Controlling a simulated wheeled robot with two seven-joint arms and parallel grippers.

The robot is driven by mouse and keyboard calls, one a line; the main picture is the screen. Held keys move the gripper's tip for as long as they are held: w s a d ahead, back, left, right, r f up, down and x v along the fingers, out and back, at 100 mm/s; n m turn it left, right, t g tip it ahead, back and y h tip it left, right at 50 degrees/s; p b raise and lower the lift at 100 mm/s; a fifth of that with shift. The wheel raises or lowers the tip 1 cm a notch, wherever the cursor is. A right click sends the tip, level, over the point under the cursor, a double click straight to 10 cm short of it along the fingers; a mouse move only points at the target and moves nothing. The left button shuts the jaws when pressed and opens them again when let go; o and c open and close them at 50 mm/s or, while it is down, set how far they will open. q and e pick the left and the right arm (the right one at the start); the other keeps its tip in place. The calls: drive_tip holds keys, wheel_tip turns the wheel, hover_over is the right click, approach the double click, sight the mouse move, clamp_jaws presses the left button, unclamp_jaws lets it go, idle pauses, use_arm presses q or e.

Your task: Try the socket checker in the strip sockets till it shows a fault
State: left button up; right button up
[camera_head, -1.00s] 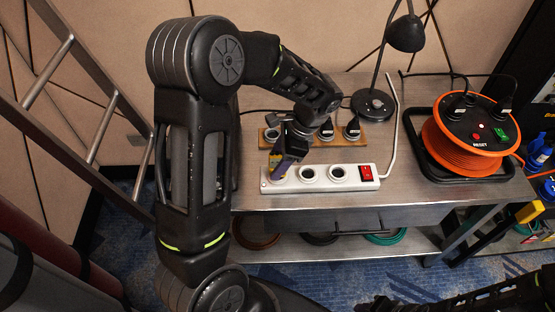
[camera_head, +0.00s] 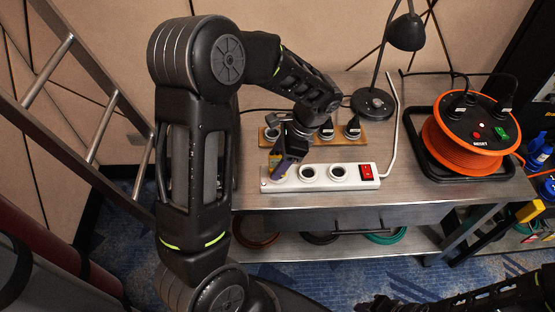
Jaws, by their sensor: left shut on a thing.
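The white power strip (camera_head: 322,186) lies on the workbench, with a lit red switch (camera_head: 367,172) at its right end. Two round sockets (camera_head: 307,172) and (camera_head: 337,172) show empty. My left gripper (camera_head: 277,170) is shut on the socket checker (camera_head: 274,161), a small dark and yellow piece, over the strip's leftmost socket. The gripper mostly hides the checker and that socket. I cannot tell whether the checker is seated, and its lights do not show. My right arm (camera_head: 490,296) shows at the lower right edge; its gripper cannot be made out.
Behind the strip is a wooden holder (camera_head: 377,136) with dark plugs (camera_head: 352,128). A black desk lamp (camera_head: 372,104) stands behind it. An orange cable reel (camera_head: 462,140) stands on the right. A ladder (camera_head: 102,130) leans at the left. The bench front is clear.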

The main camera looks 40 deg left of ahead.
use_arm(q)
drive_tip(key=shift+f+b, duration=0.7)
drive_tip(key=shift+f, duration=0.2)
drive_tip(key=o, duration=1.6)
drive_tip(key=shift+o, duration=0.4)
drive_tip(key=o, duration=0.3)
drive_tip(key=shift+o, duration=0.2)
drive_tip(key=shift+r, duration=0.1)
drive_tip(key=shift+r+p, duration=2.45)
drive_tip(key=shift+r, duration=0.5)
